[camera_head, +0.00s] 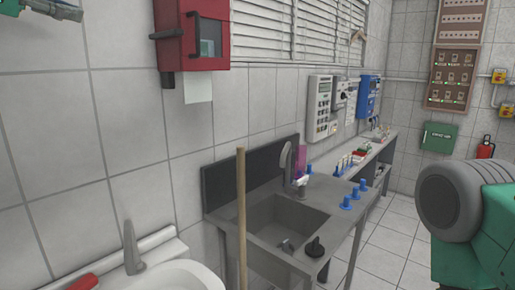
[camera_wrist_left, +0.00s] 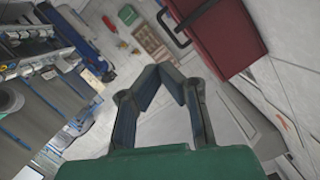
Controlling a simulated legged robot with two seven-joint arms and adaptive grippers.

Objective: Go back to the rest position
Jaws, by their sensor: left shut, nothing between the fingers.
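My left gripper (camera_wrist_left: 172,72) shows in the left wrist view. Its two dark fingers bend inward and meet at the tips above its green body, with nothing between them. In the head view only a small green and dark part of it (camera_head: 58,9) shows in the top left corner, high in front of the tiled wall and left of the red wall box (camera_head: 205,42). My right gripper is in neither view. A green and grey arm part of mine fills the right edge of the head view.
A steel sink (camera_head: 285,222) with a wooden pole (camera_head: 242,215) in front stands below the wall. A white basin (camera_head: 180,277) is at the bottom left. A workbench (camera_head: 352,158) with small items runs toward the back. The tiled floor (camera_head: 395,245) right of the sink is clear.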

